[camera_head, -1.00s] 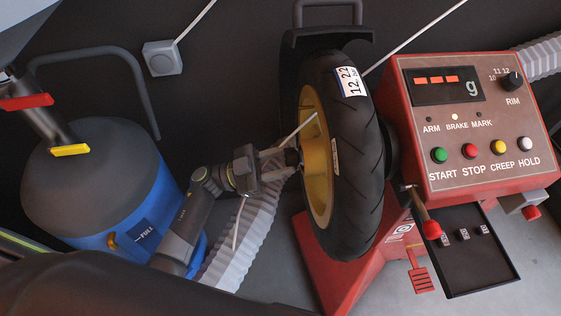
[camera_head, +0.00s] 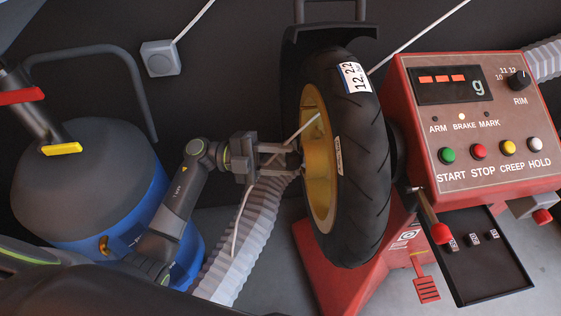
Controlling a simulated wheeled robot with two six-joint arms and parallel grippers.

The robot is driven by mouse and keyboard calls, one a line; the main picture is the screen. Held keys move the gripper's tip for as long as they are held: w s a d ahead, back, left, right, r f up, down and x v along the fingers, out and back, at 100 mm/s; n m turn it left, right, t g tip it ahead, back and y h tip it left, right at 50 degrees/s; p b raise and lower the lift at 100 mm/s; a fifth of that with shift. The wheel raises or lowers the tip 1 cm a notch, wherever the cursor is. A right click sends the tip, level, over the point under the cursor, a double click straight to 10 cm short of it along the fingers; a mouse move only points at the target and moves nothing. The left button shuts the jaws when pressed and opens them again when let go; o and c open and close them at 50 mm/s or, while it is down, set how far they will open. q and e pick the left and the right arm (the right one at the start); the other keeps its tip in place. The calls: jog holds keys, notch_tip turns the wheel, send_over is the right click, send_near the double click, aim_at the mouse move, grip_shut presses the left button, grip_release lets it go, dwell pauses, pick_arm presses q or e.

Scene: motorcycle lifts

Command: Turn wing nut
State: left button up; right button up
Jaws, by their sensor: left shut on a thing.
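A black tyre on a yellow rim (camera_head: 318,178) is mounted on the red balancing machine in the head view. The wing nut (camera_head: 297,160) sits at the hub on the rim's left side and is mostly hidden by the fingers and the rim. My left gripper (camera_head: 291,160) comes in from the left, level with the hub, its two fingers shut on the wing nut.
A red control box (camera_head: 475,130) with buttons stands to the right of the tyre, above a black weight tray (camera_head: 478,255). A blue and grey tank (camera_head: 90,195) stands at left. A grey corrugated hose (camera_head: 243,245) runs below my left gripper.

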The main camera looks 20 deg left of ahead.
pick_arm(q)
jog(key=shift+m+y+b, duration=0.3)
jog(key=shift+m+y, duration=0.2)
jog(key=shift+m, duration=0.7)
pick_arm(e)
jog(key=shift+w+a+r+t, duration=0.2)
jog(key=shift+w+r+t, duration=0.1)
jog(key=shift+r, duration=0.25)
jog(key=shift+s, duration=0.15)
pick_arm(q)
jog(key=o, duration=1)
jog(key=shift+r, duration=0.15)
